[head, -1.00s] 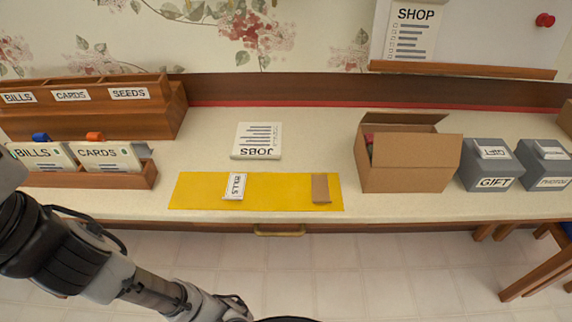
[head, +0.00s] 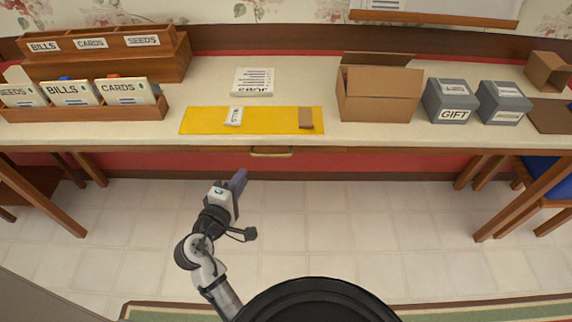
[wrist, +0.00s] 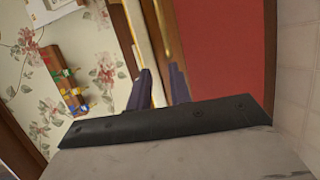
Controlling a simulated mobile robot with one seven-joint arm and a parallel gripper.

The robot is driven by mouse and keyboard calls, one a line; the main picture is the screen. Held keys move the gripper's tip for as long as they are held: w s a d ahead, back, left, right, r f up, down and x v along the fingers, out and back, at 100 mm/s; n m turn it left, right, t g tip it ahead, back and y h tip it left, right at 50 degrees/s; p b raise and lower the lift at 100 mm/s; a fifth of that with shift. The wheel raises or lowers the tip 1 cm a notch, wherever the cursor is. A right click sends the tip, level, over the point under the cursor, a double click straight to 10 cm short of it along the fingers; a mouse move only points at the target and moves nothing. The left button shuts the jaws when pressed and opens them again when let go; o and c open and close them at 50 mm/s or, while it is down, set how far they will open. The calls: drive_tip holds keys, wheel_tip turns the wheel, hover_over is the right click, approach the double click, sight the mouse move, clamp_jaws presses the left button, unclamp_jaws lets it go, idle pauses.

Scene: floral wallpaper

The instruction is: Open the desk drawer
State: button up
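The desk drawer (head: 286,153) is a narrow wooden front set in the apron under the desk top. It looks shut, flush with the apron. Its brass-coloured handle (head: 271,154) is at the middle of the front. My gripper (head: 240,178) is below and left of the handle, in front of the desk, apart from it. In the wrist view its two dark fingers (wrist: 162,86) stand apart with nothing between them.
The desk top (head: 210,90) holds a yellow mat (head: 270,119), a JOBS pad (head: 254,82), an open cardboard box (head: 380,95), grey boxes (head: 450,103) and card racks (head: 100,55). Desk legs and a blue-seated chair (head: 545,168) stand at the right. The floor below the drawer is clear.

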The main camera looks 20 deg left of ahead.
sight(270, 154)
drive_tip(key=shift+h, duration=0.4)
drive_tip(key=p+x, duration=0.1)
drive_tip(key=x, duration=0.3)
drive_tip(key=d+f+x, duration=0.1)
drive_tip(key=x, duration=0.4)
drive_tip(key=d+p+x, duration=0.1)
drive_tip(key=x, duration=0.3)
drive_tip(key=shift+w+f+p, duration=0.15)
drive_tip(key=shift+f+p, duration=0.1)
drive_tip(key=shift+p, duration=0.1)
clamp_jaws()
